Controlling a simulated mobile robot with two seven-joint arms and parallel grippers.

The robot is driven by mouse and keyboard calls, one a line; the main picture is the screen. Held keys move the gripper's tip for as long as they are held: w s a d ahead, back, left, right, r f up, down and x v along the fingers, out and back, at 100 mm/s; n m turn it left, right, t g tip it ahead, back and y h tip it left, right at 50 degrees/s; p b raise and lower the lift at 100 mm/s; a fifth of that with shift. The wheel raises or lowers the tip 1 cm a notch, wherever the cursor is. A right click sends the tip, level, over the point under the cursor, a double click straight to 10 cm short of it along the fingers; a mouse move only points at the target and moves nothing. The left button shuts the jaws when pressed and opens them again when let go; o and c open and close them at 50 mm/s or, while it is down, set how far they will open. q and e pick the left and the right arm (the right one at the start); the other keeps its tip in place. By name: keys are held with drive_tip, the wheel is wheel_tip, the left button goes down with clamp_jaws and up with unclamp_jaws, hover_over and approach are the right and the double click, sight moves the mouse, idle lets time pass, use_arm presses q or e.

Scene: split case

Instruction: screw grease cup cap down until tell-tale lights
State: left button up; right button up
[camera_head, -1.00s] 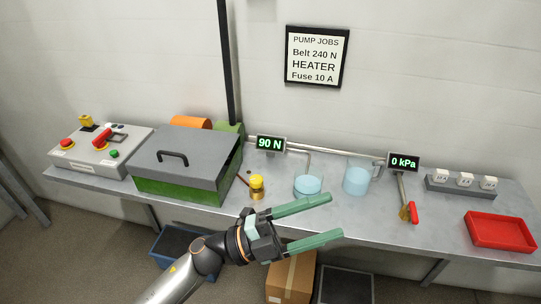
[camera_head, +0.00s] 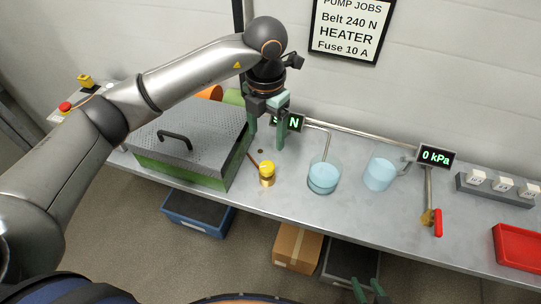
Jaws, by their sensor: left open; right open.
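The grease cup (camera_head: 267,181) is a small brass body with a yellow cap (camera_head: 267,166). It stands upright on the bench, right of the green case. My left gripper (camera_head: 266,142) is open and empty, pointing down, with its fingers apart above and behind the cap in the picture; it is not touching the cap. My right gripper (camera_head: 369,287) shows only partly at the bottom edge, open and empty, below the bench front. I cannot make out a lit tell-tale. A small dark spot (camera_head: 260,151) shows on the bench behind the cup.
The green case with a grey perforated top (camera_head: 205,135) stands left of the cup. A beaker of blue liquid (camera_head: 323,178) and a jug (camera_head: 380,172) stand to the right. The force display (camera_head: 295,123) is partly hidden by my gripper. The pressure display (camera_head: 436,156) reads 0 kPa.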

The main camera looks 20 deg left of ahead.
sight(267, 166)
use_arm(q)
wheel_tip(267, 166, down, 11)
drive_tip(key=shift+s+f+p, duration=0.1)
drive_tip(key=shift+f+p, duration=0.1)
drive_tip(key=shift+p, duration=0.3)
clamp_jaws()
idle(0.4)
